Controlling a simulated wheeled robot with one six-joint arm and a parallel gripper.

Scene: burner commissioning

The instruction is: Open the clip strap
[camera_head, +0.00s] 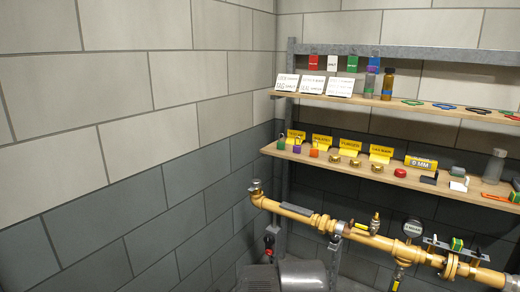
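I cannot pick out the clip strap for certain in the camera_head view. A small green and yellow piece (457,244) sits on a grey bracket above the yellow pipe at the lower right; it is too small to tell whether it is a strap, or open or shut. Another green and yellow piece (515,196) lies at the right end of the lower shelf, partly cut off by the frame. The yellow pipe (378,241) runs along the wall below the shelves, with a grey sleeve (297,209) on it. My gripper is not in view.
The lower wooden shelf (440,187) carries padlocks, yellow signs, brass parts and a grey bottle (494,165). The upper shelf (390,101) holds white cards, vials and coloured rings. A pressure gauge (412,228) stands on the pipe. The left wall is bare.

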